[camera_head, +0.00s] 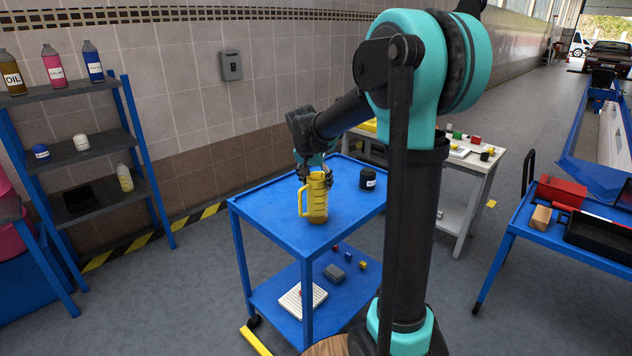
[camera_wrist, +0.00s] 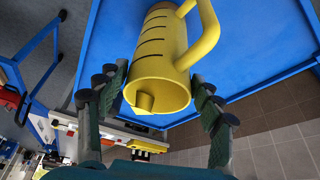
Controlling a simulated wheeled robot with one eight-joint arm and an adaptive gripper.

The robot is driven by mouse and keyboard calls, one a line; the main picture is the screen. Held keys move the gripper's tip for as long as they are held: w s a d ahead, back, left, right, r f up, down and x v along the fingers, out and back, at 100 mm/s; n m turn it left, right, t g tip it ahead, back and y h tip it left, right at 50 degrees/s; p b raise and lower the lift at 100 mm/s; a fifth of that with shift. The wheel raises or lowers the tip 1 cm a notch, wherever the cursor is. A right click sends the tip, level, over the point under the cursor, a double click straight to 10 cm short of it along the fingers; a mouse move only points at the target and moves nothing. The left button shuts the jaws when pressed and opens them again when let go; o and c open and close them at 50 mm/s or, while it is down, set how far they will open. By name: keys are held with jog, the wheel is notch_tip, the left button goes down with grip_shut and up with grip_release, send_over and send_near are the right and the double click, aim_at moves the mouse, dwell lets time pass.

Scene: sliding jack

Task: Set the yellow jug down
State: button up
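The yellow jug (camera_head: 316,203) stands upright, at or very near the blue top of the cart (camera_head: 268,216); I cannot tell whether its base touches. Its handle is on the left in the head view. My gripper (camera_head: 315,178) is at the jug's upper part, pointing down. In the wrist view the jug (camera_wrist: 160,60) lies between the two fingers of my gripper (camera_wrist: 160,82), its spouted rim toward the camera and its handle on the right. Thin gaps seem to show beside the fingers, but contact is unclear.
A dark, labelled jar (camera_head: 367,179) stands right of the jug on the cart. The lower shelf (camera_head: 267,295) holds small blocks and a white item. A white table (camera_head: 478,166) stands behind. A shelf rack (camera_head: 90,157) is at left. The cart top's front left is clear.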

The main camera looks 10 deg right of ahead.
jog(key=shift+o, duration=0.7)
jog(key=v, duration=1.2)
jog(key=s+d+f+n+y, duration=0.1)
jog(key=s+d+f+n, duration=0.2)
jog(key=s+f, duration=0.9)
jog(key=s+d+f+n+y, duration=0.1)
jog(key=s+d+f+n, duration=0.2)
jog(key=s+f, duration=0.9)
jog(key=shift+s+d, duration=0.2)
jog(key=shift+s, duration=0.75)
jog(key=shift+f, duration=0.1)
